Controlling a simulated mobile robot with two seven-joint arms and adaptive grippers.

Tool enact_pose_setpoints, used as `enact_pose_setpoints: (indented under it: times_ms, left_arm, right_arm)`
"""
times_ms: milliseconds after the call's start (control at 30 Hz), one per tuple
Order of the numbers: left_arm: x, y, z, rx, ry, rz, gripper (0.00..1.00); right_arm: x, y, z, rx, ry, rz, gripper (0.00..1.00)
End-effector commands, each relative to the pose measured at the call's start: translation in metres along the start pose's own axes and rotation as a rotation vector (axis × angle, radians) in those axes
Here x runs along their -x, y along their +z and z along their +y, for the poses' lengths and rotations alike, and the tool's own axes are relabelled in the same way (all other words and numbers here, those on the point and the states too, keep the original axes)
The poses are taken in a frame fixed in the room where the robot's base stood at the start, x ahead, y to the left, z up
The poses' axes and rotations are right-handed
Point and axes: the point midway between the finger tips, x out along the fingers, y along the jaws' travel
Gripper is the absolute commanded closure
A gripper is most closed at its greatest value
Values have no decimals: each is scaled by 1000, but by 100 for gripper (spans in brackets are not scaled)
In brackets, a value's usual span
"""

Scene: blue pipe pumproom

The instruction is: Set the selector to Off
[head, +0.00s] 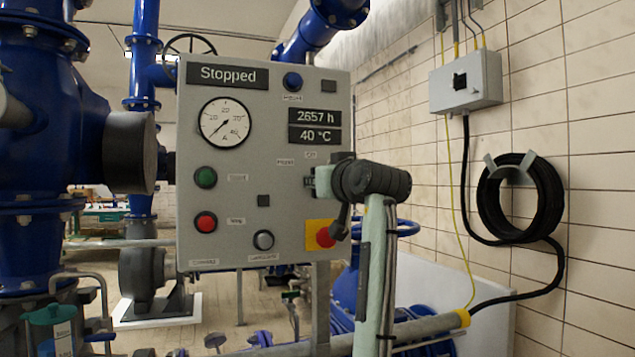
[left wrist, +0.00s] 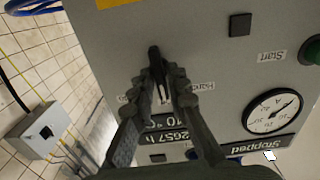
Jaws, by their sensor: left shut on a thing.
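The grey control panel (head: 262,150) faces me, and its display reads "Stopped". My left gripper (head: 328,182) is at the right side of the panel front and hides the selector in the head view. Small labels show left of and above the gripper there. In the left wrist view the panel (left wrist: 195,45) appears upside down. There the fingers of my left gripper (left wrist: 160,80) are shut on the black selector knob (left wrist: 154,53). A "Hand" label lies beside the fingers. The knob's exact pointing direction is hard to tell. My right gripper is in neither view.
A red button (head: 325,238) on a yellow plate sits just below the gripper.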

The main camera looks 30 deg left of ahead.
Motion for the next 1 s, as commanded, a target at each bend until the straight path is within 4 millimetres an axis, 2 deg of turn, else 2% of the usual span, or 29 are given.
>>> enact_pose_setpoints:
  times_ms: [567,600,733,1000]
  left_arm:
    - [0,0,0,-41,0,-1,100]
    - [0,0,0,-41,0,-1,84]
    - [0,0,0,-40,0,-1,69]
    - [1,0,0,-40,1,0,69]
  right_arm:
    - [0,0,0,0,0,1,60]
    - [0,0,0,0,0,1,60]
    - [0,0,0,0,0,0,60]
    - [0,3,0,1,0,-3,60]
